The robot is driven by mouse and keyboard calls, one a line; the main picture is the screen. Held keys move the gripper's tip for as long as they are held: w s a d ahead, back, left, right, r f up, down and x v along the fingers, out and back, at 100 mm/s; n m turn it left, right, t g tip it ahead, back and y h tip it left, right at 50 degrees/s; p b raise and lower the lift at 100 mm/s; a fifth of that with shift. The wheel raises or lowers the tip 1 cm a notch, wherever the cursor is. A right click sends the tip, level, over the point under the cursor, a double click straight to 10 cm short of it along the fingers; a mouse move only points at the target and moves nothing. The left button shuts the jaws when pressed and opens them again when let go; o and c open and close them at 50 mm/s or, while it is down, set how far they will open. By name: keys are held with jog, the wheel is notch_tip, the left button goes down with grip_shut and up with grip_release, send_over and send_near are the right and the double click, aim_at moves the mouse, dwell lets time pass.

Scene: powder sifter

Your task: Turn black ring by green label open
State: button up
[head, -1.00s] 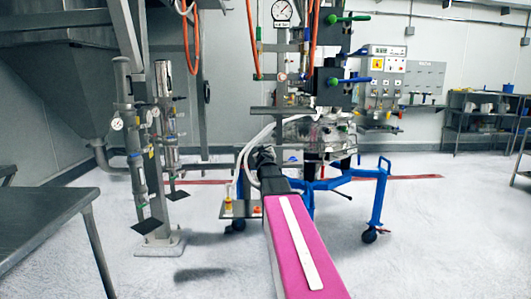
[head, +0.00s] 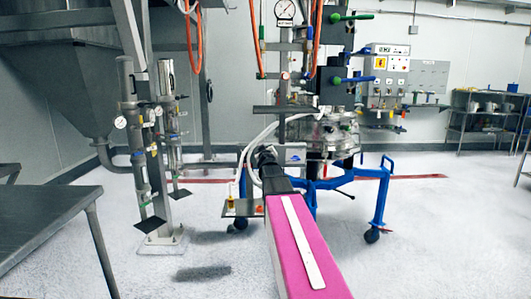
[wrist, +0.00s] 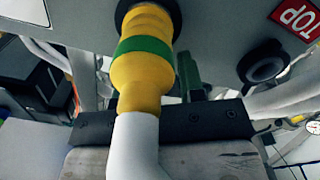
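A yellow fitting (wrist: 142,75) with a green band (wrist: 145,48) hangs in the centre of the wrist view. A black ring (wrist: 128,8) shows partly at its top, against a grey panel. A white hose (wrist: 135,145) runs down from its lower end. My gripper's dark bolted body (wrist: 95,128) lies behind the hose at the bottom of the wrist view. In the head view my gripper (head: 266,160) is small and dark at the far end of my pink arm, close beside the sifter machine (head: 318,128).
A round black knob (wrist: 262,65) and a red label (wrist: 298,16) are on the panel to the right. White hoses pass on both sides. The machine stands on a blue wheeled frame (head: 380,200). A metal table (head: 45,225) is at left. Open floor lies at right.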

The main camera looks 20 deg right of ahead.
jog(key=v, duration=1)
jog(key=shift+s, duration=0.4)
jog(key=shift+a, duration=0.1)
jog(key=s+a+f+m+g+h, duration=0.1)
jog(key=s+f+m+g, duration=0.15)
jog(key=f, duration=0.45)
jog(key=s+a+f+m+g, duration=0.1)
jog(key=s+f+g, duration=0.15)
jog(key=f, duration=0.45)
jog(key=s+a+f+g+y, duration=0.3)
jog(key=s+a+f+g, duration=0.3)
jog(key=s+f, duration=0.3)
jog(key=s+a+f+g+y, duration=0.3)
jog(key=s+a+f+g, duration=0.3)
jog(key=f, duration=0.8)
jog(key=s+a, duration=0.2)
jog(key=s, duration=0.2)
jog(key=shift+s+f, duration=0.35)
